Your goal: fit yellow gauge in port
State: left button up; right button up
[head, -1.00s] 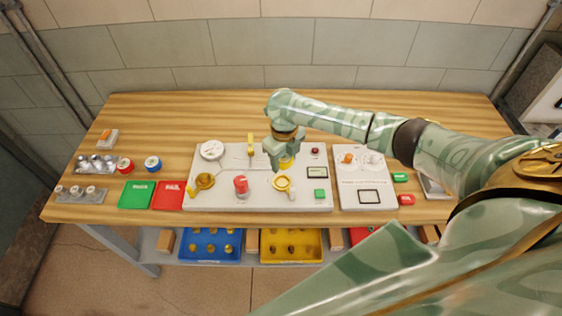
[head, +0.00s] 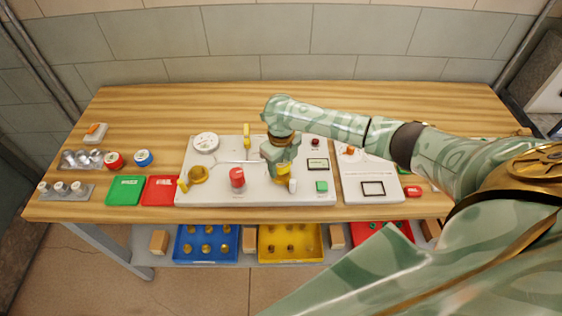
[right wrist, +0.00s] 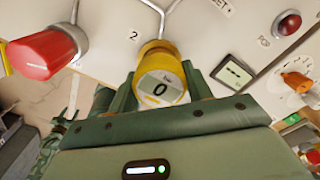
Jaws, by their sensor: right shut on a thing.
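The yellow gauge (right wrist: 160,80), with a white face reading 0, sits between the fingers of my right gripper (right wrist: 155,98). In the head view the right gripper (head: 281,160) points down over the right part of the white panel (head: 215,197), shut on the gauge. Yellow shows under the fingers there (head: 283,178). The gauge is close to the panel beside the "2" label. The port under it is hidden, so I cannot tell whether the gauge is seated in it. My left gripper is out of view.
A red knob (head: 237,178) stands left of the gripper, with a yellow round fitting (head: 198,174) farther left. A white dial (head: 206,143), yellow lever (head: 247,131) and green button (head: 321,186) are also on the panel. Blue (head: 207,258) and yellow (head: 291,258) trays sit on the lower shelf.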

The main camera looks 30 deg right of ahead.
jog(key=shift+r+p, duration=0.1)
jog(key=shift+p, duration=0.2)
dwell(0.4)
dwell(0.8)
jog(key=shift+f, duration=1)
dwell(0.8)
jog(key=shift+f, duration=0.15)
dwell(0.6)
jog(key=o, duration=1.2)
